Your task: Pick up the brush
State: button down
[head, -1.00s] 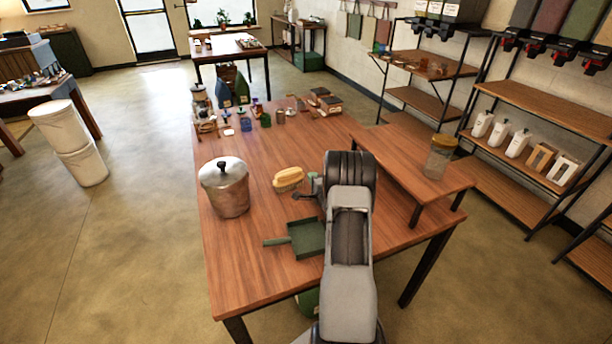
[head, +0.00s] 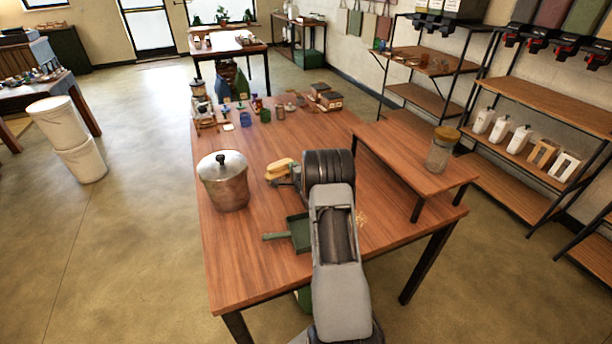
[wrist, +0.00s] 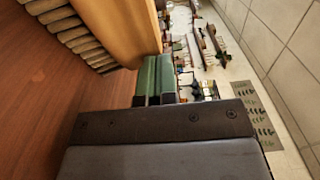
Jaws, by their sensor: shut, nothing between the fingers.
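The brush (head: 279,169) has a yellow-orange block and lies on the wooden table, to the right of the metal pot. My wrist hides its right end in the head view. In the wrist view, the brush's block (wrist: 128,28) and its row of pale bristles fill the upper left, very close to my gripper. My gripper (wrist: 156,76), with green finger pads, is shut and empty beside the block. I cannot tell whether it touches the brush. In the head view my wrist covers most of the gripper.
A lidded metal pot (head: 224,182) stands left of the brush. A green dustpan (head: 297,232) lies nearer, beside my arm. A raised wooden shelf (head: 415,168) with a glass jar (head: 441,150) is on the right. Several small items stand at the table's far end.

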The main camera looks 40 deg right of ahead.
aim_at(277, 162)
jog(key=w+a+b, duration=0.2)
jog(key=w, duration=0.1)
jog(key=w+a+b, duration=0.1)
jog(key=w, duration=0.1)
jog(key=shift+w+a+f, duration=0.1)
jog(key=shift+w+f, duration=0.05)
jog(key=shift+f, duration=0.15)
jog(key=shift+w+a+r, duration=0.25)
jog(key=shift+w+a, duration=0.05)
jog(key=shift+w, duration=0.15)
jog(key=s+d, duration=0.1)
jog(key=s+d+b, duration=0.1)
jog(key=s, duration=0.1)
jog(key=shift+s+d, duration=0.2)
jog(key=shift+s, duration=0.05)
jog(key=v, duration=1)
jog(key=shift+a, duration=0.15)
